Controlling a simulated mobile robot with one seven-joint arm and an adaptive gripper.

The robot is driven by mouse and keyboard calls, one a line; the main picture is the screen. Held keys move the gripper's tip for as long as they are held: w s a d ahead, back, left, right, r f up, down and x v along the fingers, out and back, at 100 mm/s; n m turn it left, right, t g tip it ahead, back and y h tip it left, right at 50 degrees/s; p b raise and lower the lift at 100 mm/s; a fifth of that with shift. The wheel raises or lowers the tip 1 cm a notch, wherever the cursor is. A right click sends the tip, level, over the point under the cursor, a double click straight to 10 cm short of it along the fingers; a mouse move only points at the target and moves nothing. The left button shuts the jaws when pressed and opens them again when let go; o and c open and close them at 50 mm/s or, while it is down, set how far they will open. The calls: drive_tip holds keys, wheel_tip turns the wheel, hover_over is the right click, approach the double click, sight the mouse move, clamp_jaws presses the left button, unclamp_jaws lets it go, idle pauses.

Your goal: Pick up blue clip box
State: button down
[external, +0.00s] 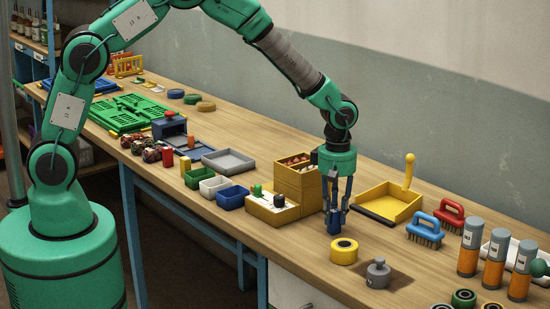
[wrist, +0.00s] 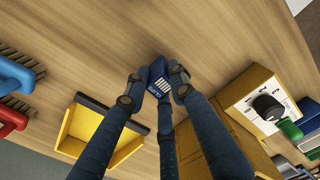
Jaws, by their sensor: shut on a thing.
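The blue clip box (wrist: 157,76) is small and dark blue with a white-striped label. It sits between the fingertips of my gripper (wrist: 156,88) in the wrist view. In the external view my gripper (external: 336,208) points straight down at the front right of the bench, shut on the box (external: 334,224) at its tips. The fingers cover part of the box. I cannot tell whether its underside touches the bench.
A yellow tape roll (external: 344,251) and a grey weight (external: 378,273) lie in front of the box. A yellow dustpan (external: 388,207) is to the right, with a blue brush (external: 425,230) beyond. Yellow drawers (external: 299,181) stand close on the left.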

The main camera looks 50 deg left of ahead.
sight(333, 211)
drive_tip(key=shift+r, duration=0.1)
drive_tip(key=shift+r, duration=0.5)
drive_tip(key=shift+s+a+r+p, duration=0.1)
drive_tip(key=shift+s+r+p, duration=0.1)
drive_tip(key=shift+r, duration=0.45)
drive_tip(key=shift+s+r+p, duration=0.1)
drive_tip(key=shift+r+p, duration=0.1)
drive_tip(key=shift+r, duration=0.4)
drive_tip(key=s+a, duration=0.3)
drive_tip(key=s, duration=0.4)
drive_tip(key=s+a+r+p, duration=0.1)
drive_tip(key=s+a, duration=0.2)
drive_tip(key=s, duration=0.4)
drive_tip(key=shift+a+r, duration=0.15)
